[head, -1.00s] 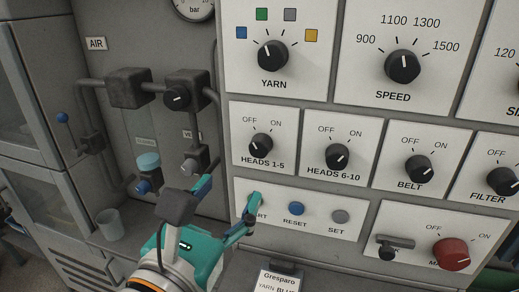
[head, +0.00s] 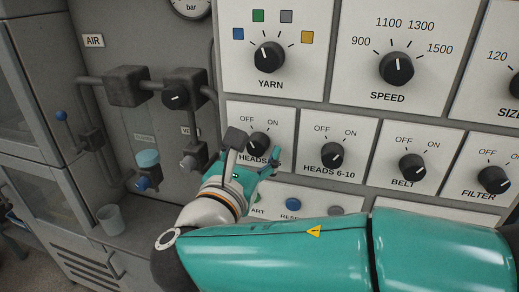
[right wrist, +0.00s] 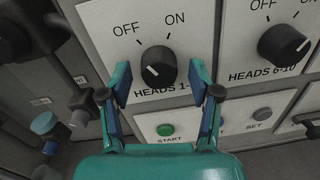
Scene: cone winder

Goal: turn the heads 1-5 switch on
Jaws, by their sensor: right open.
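The heads 1-5 switch is a black round knob (head: 259,141) on a white plate, with OFF at its upper left and ON at its upper right. It shows whole in the right wrist view (right wrist: 158,67); which label its pale mark stands for is hard to tell. My right gripper (head: 250,156) is open in front of the lower part of this plate and partly hides its name. In the right wrist view its fingers (right wrist: 160,72) stand left and right of the knob, apart from it. My left gripper is not in view.
The heads 6-10 knob (head: 331,155) is close on the right, with the belt knob (head: 412,166) beyond. The yarn knob (head: 270,57) is above. Start (right wrist: 165,130) and reset (head: 293,205) buttons lie below. Air pipes and valves (head: 127,86) are at the left.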

